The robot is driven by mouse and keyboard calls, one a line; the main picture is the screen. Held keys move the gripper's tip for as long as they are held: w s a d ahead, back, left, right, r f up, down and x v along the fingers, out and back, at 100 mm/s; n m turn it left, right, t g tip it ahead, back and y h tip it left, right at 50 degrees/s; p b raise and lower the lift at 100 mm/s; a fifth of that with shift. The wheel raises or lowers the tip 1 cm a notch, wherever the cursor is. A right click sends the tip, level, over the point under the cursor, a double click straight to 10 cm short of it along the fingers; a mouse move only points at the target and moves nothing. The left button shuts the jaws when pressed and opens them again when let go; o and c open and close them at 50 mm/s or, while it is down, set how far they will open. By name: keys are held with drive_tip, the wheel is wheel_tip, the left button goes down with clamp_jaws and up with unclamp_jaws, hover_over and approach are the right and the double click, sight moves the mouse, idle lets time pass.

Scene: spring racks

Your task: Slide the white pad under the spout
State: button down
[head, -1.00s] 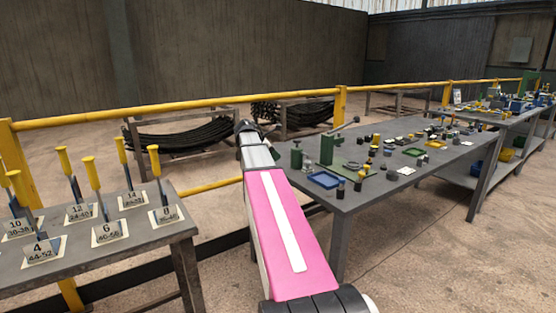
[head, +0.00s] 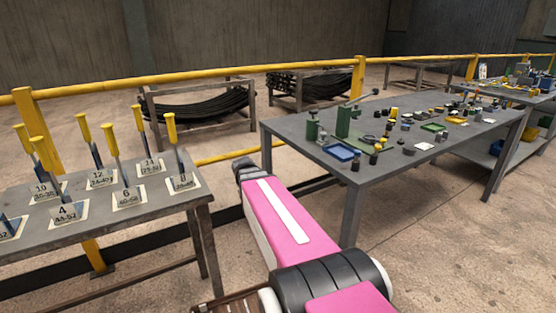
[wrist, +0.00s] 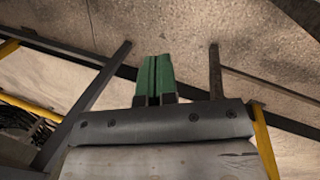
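My gripper (wrist: 155,78) shows in the wrist view as two green fingers side by side, with only a thin line between them and nothing seen held. It points at the floor and table legs. In the head view my pink arm hides it. A green stand with a lever (head: 346,122) and a green upright bottle-like piece (head: 312,128) stand on the near left part of the right table (head: 300,127). I cannot make out which part is the spout. A small whitish flat piece (head: 424,146) lies near the table's front edge; I cannot tell if it is the white pad.
A left table (head: 150,228) carries several yellow-handled tools on numbered white cards. A blue tray (head: 341,153) and several small parts lie on the right table. A yellow rail (head: 200,78) runs behind. Open floor (head: 440,245) lies in front of the right table.

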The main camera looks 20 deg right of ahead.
drive_tip(key=s+a+f+m+y, duration=0.2)
drive_tip(key=s+a+f+m, duration=0.4)
drive_tip(key=s+a+f, duration=0.1)
drive_tip(key=shift+s+a+f+y, duration=0.15)
drive_tip(key=shift+s+a+y, duration=0.25)
drive_tip(key=shift+s+a, duration=0.35)
